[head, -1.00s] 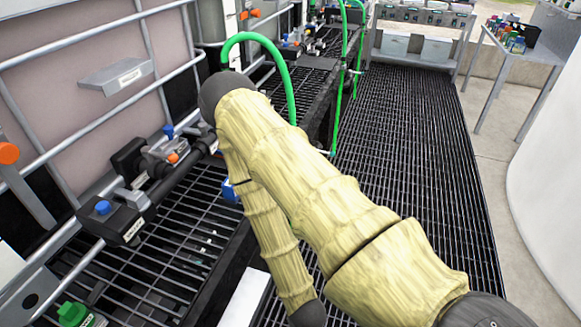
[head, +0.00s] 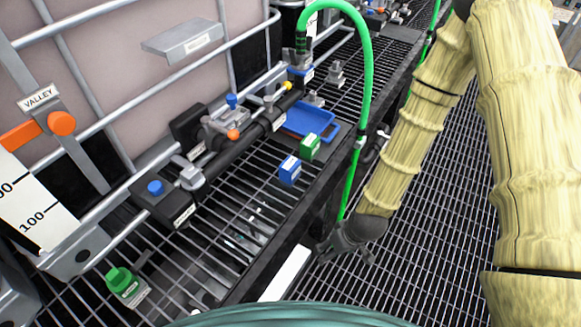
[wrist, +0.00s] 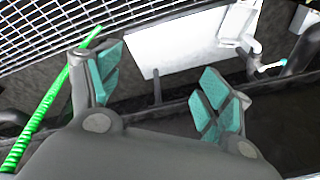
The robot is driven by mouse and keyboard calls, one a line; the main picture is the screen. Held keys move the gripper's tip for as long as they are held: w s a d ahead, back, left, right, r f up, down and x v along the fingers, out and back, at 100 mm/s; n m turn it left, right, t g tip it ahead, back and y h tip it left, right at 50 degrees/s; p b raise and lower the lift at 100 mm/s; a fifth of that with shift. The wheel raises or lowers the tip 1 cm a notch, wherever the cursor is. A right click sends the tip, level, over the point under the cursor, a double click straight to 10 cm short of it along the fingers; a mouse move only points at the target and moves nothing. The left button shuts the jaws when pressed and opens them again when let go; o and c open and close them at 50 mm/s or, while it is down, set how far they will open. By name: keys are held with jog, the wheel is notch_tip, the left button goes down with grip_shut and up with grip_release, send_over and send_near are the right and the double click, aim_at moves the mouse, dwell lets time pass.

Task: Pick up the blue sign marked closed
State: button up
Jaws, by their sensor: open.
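A small blue block-like sign (head: 290,170) stands on the black grating of the shelf, near its front edge, in the head view. It bears a pale label too small to read. A similar green sign (head: 310,147) stands just behind it to the right. My gripper (head: 345,250) is below and to the right of the blue sign, apart from it, beyond the shelf's front edge. In the wrist view my gripper (wrist: 160,90) has its teal-padded fingers spread wide with nothing between them. The blue sign does not show in the wrist view.
A blue tray (head: 308,121) lies behind the signs. A black pipe with valves (head: 235,140) runs along the tote. A green hose (head: 367,80) arches down past the shelf edge, close to my arm. A white panel (head: 287,274) is below the shelf edge.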

jog(key=w+a+r+n+t+y+p, duration=0.15)
jog(key=w+a+r+n, duration=0.35)
jog(key=w+r, duration=0.65)
jog(key=n+y, duration=0.2)
send_near(284, 168)
notch_tip(284, 168, down, 3)
jog(key=w, duration=0.2)
jog(key=shift+t+h, duration=0.25)
jog(key=shift+w+p+x, duration=0.1)
jog(key=shift+p+x, duration=0.7)
jog(key=shift+x, duration=1.85)
jog(key=shift+w+p+x, duration=0.15)
jog(key=shift+p+x, duration=0.65)
jog(key=shift+x, duration=1.85)
jog(key=shift+r, duration=0.1)
jog(key=c, duration=1.1)
